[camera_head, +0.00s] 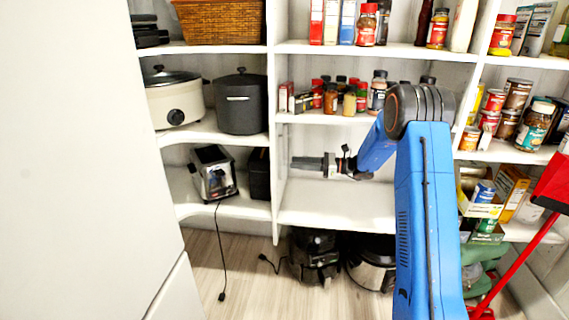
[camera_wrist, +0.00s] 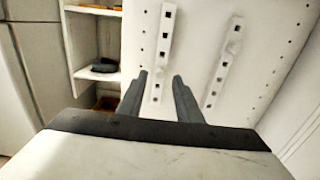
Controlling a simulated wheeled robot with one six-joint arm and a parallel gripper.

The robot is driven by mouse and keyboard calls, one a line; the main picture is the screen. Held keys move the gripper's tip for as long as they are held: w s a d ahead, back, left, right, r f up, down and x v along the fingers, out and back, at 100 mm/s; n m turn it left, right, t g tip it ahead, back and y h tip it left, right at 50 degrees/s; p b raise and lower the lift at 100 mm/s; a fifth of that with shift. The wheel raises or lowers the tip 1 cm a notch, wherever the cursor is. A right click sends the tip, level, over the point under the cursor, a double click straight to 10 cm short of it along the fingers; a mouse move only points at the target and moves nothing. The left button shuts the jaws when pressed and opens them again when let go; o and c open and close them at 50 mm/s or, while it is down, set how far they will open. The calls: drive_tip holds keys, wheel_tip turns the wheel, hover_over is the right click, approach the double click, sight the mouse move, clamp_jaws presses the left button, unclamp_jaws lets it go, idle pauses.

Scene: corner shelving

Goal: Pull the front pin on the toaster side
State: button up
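The toaster (camera_head: 213,172) stands on the low left shelf, left of the white upright divider (camera_head: 280,215). My gripper (camera_head: 291,163) is right of that divider, pointing left above the low middle shelf. In the wrist view my gripper (camera_wrist: 162,76) is open, its two dark fingers apart with nothing between them. Ahead is a white panel (camera_wrist: 195,35) with two strips with square holes, a left strip (camera_wrist: 162,50) and a right strip (camera_wrist: 225,65). A small pale bump (camera_wrist: 234,47) shows on the right strip. I cannot tell for certain which part is the front pin.
A black box (camera_head: 259,174) stands between toaster and divider. Spice jars (camera_head: 330,98) line the shelf above my gripper. The low middle shelf (camera_head: 335,205) is bare. Black appliances (camera_head: 313,255) stand on the floor below. A red broom (camera_head: 510,262) leans at right.

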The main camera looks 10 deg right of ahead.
drive_tip(key=shift+x, duration=1.45)
drive_tip(key=shift+c, duration=0.3)
clamp_jaws()
drive_tip(key=shift+d, duration=0.15)
drive_tip(key=shift+v, duration=2.9)
